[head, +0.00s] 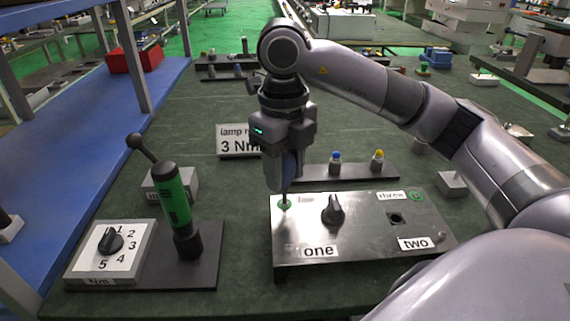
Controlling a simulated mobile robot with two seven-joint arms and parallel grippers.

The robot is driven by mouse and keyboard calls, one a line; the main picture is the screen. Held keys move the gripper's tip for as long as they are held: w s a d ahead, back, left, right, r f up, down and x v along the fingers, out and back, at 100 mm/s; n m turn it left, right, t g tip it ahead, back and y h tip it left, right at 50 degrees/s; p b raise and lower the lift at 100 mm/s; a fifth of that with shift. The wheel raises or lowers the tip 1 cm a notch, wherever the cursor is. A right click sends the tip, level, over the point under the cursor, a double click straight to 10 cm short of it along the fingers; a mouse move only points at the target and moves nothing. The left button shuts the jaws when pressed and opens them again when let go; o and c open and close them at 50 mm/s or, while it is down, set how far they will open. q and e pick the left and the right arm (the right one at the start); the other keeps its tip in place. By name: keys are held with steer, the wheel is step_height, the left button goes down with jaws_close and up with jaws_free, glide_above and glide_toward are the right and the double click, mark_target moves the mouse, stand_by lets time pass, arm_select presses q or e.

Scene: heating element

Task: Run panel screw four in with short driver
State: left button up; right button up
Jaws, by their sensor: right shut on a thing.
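The metal panel (355,245) lies flat on the green worktop, with labels reading one, two and three, and a black knob (333,210). A fourth label (306,199) at its far left corner is too small to read. My right gripper (283,180) hangs upright over that corner, shut on a driver with a blue part (291,165) showing. The driver's thin dark shaft points down at a green-ringed spot (284,205) on the panel. The screw itself and the exact tip contact cannot be made out. My left gripper is not in view.
A green-handled tool (173,200) stands on a dark base beside a numbered dial (110,242), left of the panel. A sign reading 3 Nm (238,142) and a rack (345,173) with blue and yellow pieces stand behind. A blue shelf (60,170) borders the left.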

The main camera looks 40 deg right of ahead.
steer(key=shift+m, duration=0.4)
steer(key=m, duration=0.4)
steer(key=shift+p, duration=0.35)
steer(key=shift+r+p, duration=0.35)
steer(key=shift+r+p, duration=1.55)
steer(key=shift+r, duration=0.5)
